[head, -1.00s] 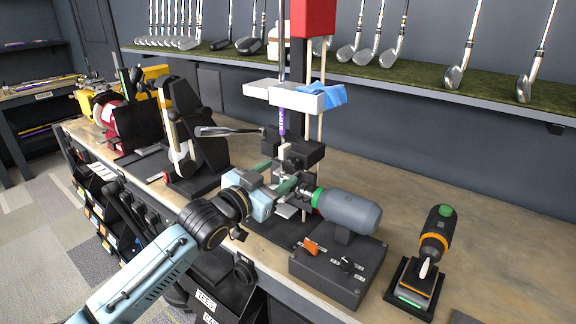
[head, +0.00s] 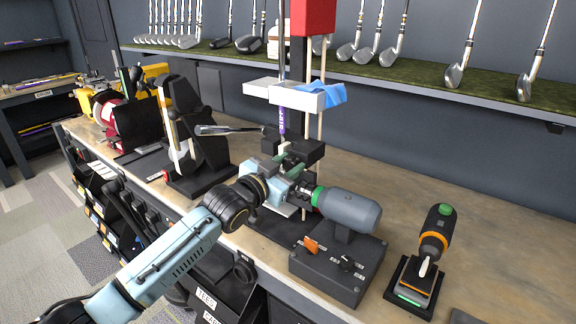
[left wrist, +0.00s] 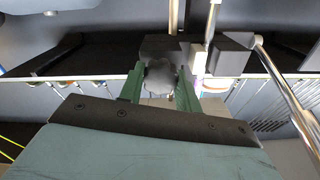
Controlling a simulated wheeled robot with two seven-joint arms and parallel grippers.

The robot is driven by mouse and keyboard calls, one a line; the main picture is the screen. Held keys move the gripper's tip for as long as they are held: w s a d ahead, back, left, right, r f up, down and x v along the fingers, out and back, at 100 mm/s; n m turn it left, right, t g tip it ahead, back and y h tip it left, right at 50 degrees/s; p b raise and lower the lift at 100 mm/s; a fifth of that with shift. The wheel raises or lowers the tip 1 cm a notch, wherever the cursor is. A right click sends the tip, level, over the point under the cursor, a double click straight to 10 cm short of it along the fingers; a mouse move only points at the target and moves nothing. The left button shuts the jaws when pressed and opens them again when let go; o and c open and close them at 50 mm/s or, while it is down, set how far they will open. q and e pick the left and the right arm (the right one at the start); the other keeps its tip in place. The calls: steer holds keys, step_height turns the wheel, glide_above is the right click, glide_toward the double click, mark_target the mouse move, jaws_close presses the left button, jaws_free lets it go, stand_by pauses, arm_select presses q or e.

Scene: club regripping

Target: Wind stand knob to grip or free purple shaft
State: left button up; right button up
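My left gripper (head: 291,167) is at the front of the clamp. In the left wrist view its green fingers lie on both sides of the grey lobed knob (left wrist: 160,80) and appear shut on it. The fingers and clamp mostly hide the knob in the head view. My right gripper is not in view.
A grey motor (head: 350,209) on a black control box (head: 335,268) stands close to the right of the clamp. A white tray (head: 283,95) with a blue cloth (head: 330,93) is above. A cordless tool (head: 434,240) stands farther right. The bench behind it is bare.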

arm_select(q)
steer(key=c, duration=0.3)
steer(key=shift+c, duration=0.2)
